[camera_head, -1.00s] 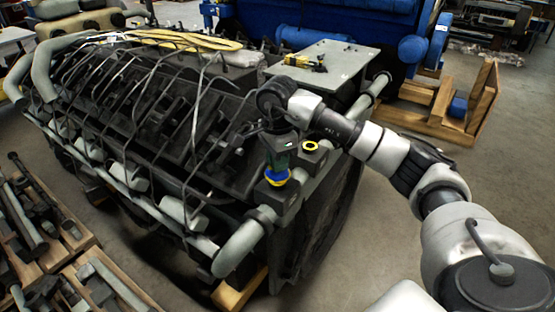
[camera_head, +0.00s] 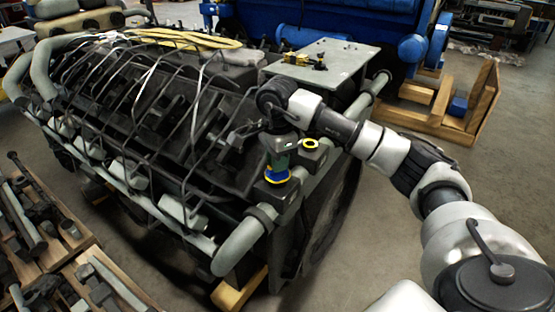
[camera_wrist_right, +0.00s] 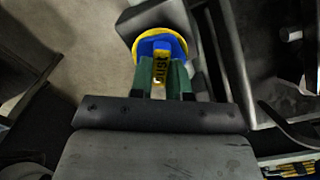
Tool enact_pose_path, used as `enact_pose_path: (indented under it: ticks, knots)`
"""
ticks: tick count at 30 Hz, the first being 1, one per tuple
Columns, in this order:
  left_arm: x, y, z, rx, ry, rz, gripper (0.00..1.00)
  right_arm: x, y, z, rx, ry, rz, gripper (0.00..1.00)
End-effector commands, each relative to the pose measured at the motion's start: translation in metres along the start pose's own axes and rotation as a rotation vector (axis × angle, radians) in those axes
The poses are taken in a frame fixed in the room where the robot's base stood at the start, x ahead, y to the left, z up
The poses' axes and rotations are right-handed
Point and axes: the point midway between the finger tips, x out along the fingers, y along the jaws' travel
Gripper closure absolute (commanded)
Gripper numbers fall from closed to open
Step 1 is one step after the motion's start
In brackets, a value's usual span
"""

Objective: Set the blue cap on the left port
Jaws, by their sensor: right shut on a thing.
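The blue cap (camera_head: 276,175) is at the left port's block (camera_head: 285,192) on the near corner of the engine. My right gripper (camera_head: 278,168) comes down from above with its green fingers shut on the cap's yellow tab. In the right wrist view the blue cap (camera_wrist_right: 160,45) sits between the fingertips (camera_wrist_right: 161,80), inside a yellow rim. A yellow edge shows just under the cap; I cannot tell whether the cap touches the port or is slightly above it. My left gripper is not in view.
The engine's grey pipe (camera_head: 242,245) runs close in front. Pallets of parts (camera_head: 70,260) lie at left.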

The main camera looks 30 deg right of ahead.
Motion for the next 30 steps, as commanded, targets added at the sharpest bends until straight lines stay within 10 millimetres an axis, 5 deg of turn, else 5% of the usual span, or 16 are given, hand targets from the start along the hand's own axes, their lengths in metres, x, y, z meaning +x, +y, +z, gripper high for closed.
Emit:
enact_pose_path:
  ticks: [8,9,15,25,30]
  knots:
    - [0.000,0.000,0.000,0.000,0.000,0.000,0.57,0.003,0.001,0.001,-0.002,0.001,0.006,1.00]
    - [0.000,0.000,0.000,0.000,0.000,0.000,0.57,0.003,0.001,0.001,-0.002,0.001,0.006,0.81]
    - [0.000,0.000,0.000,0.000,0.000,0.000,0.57,0.002,0.001,0.001,-0.001,0.001,0.005,0.53]
    - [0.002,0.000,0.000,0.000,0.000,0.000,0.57,-0.002,0.000,0.000,-0.001,0.000,0.002,0.53]
    - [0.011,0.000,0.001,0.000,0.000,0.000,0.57,-0.026,-0.001,0.001,-0.002,-0.001,-0.003,0.53]
